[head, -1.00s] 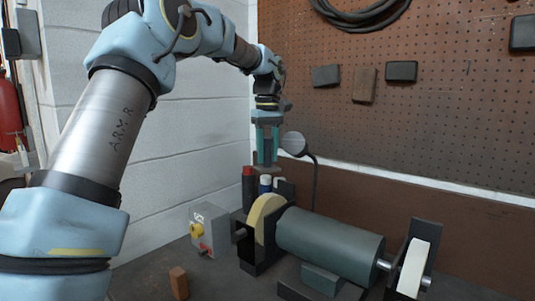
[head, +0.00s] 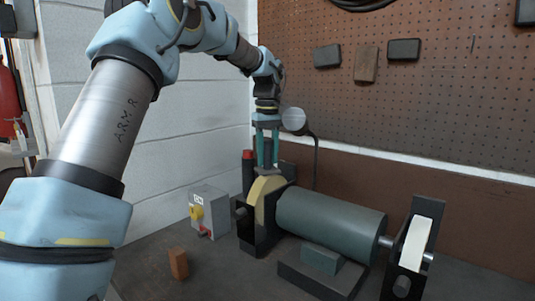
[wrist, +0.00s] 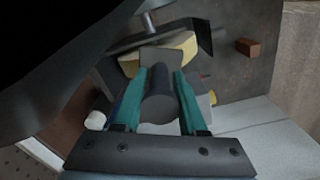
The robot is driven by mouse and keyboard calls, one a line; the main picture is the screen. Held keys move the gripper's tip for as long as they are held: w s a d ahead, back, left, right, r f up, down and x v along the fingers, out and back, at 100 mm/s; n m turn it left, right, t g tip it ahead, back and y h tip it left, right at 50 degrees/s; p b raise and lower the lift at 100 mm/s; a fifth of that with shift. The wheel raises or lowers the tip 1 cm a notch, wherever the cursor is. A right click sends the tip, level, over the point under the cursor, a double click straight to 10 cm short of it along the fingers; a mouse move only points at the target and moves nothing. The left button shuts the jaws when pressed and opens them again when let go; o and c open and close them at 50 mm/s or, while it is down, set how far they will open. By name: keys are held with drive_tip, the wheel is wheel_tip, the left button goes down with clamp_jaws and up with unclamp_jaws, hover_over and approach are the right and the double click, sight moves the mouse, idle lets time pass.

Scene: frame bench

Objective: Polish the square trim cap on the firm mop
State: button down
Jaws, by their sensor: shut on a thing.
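My gripper (head: 267,163) points down over the yellow wheel (head: 265,192) at the left end of the bench polisher. Its teal fingers are shut on a dark square piece, the trim cap (wrist: 162,62), at their tips. In the wrist view the cap overlaps the yellow wheel (wrist: 185,54). The cap sits at the wheel's top edge, but I cannot tell whether they touch. A white wheel (head: 415,245) is at the polisher's right end. No label shows which wheel is the firm mop. The fingers hide part of the cap.
The grey-green motor (head: 330,222) lies between the wheels. A lamp (head: 294,120) rises close beside my gripper. Bottles stand behind, and the pegboard wall is near.

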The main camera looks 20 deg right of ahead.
drive_tip(key=shift+f, duration=0.6)
idle(0.6)
drive_tip(key=shift+r, duration=0.15)
idle(1.1)
drive_tip(key=shift+r+p, duration=0.8)
drive_tip(key=shift+r, duration=0.15)
drive_tip(key=shift+f+b, duration=0.45)
drive_tip(key=shift+f, duration=0.6)
drive_tip(key=shift+r, duration=0.15)
idle(1.1)
drive_tip(key=shift+r+p, duration=0.9)
drive_tip(key=shift+p, duration=0.1)
drive_tip(key=shift+f+b, duration=0.5)
drive_tip(key=shift+f, duration=0.55)
